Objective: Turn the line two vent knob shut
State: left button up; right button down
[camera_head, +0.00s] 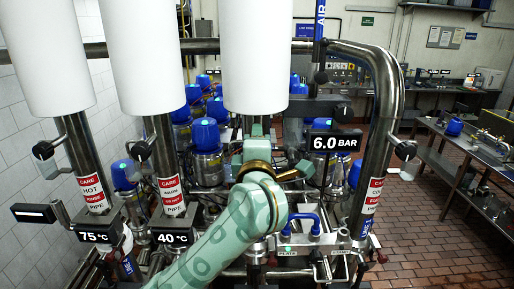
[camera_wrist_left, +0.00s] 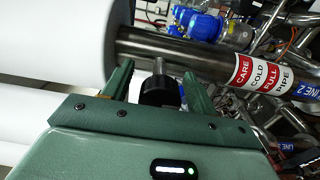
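In the left wrist view a black knob (camera_wrist_left: 159,91) sits on a short metal stem from a steel pipe (camera_wrist_left: 190,52). The pipe bears a red and white "CARE COLD FULL PIPE" label (camera_wrist_left: 258,75) and a blue "LINE 2" tag (camera_wrist_left: 307,92). My left gripper (camera_wrist_left: 160,85) is green and open, with one finger on each side of the knob. A gap shows at the left finger; contact at the right one is unclear. In the head view my left gripper (camera_head: 257,135) is below the third white cylinder, mostly hidden by its wrist, which also hides the knob. My right gripper is out of view.
Three white cylinders (camera_head: 257,55) hang overhead. Pipes with black knobs (camera_head: 141,150) stand left, beside 75°C (camera_head: 95,236) and 40°C displays. A 6.0 BAR display (camera_head: 335,142) and a bent steel pipe (camera_head: 385,100) stand right. Blue-capped valves (camera_head: 205,134) crowd behind.

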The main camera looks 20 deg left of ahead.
pick_arm(q)
jog(key=b+v, duration=0.2)
jog(key=v, duration=1.4)
